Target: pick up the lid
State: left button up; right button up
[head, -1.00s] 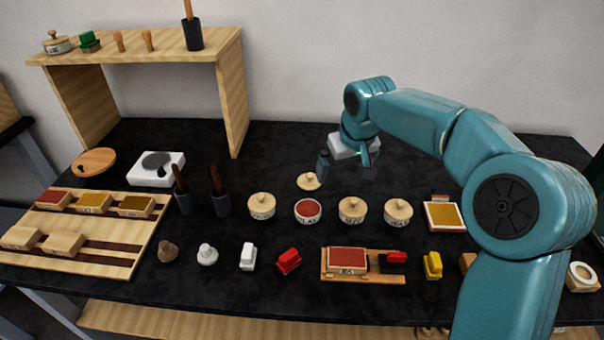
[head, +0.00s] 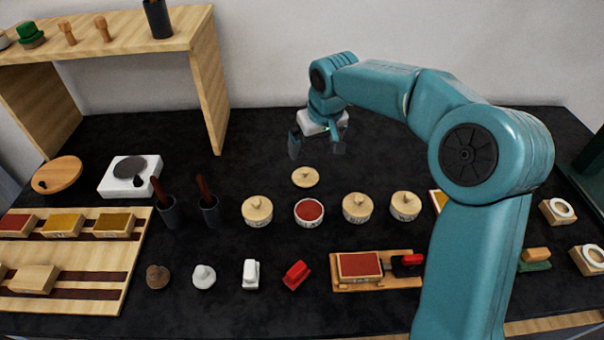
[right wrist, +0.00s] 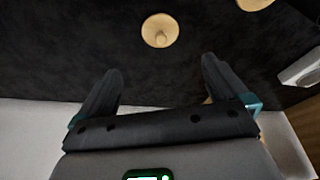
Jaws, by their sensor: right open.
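The lid (head: 305,177), a round pale-wood disc with a small knob, lies on the black table just behind an open white jar with red contents (head: 309,212). It also shows in the right wrist view (right wrist: 160,31), ahead of the fingers and apart from them. My right gripper (head: 317,147) is open and empty, above the table and behind the lid. Its two dark fingers (right wrist: 158,85) are spread wide in the right wrist view. My left gripper is not in view.
Lidded jars (head: 257,210), (head: 357,207) and (head: 405,205) flank the open jar. Two dark cups with sticks (head: 168,213) stand to the left. A wooden shelf (head: 208,85) rises at the back left. The table behind the lid is mostly clear.

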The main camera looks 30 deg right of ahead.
send_near(306, 170)
jog(key=x, duration=0.4)
jog(key=shift+s+f, duration=0.2)
jog(key=shift+f, duration=0.2)
jog(key=x, duration=0.2)
jog(key=p+x, duration=0.1)
jog(key=x, duration=0.2)
jog(key=shift+w+f, duration=0.2)
jog(key=shift+w, duration=0.25)
jog(key=c, duration=1)
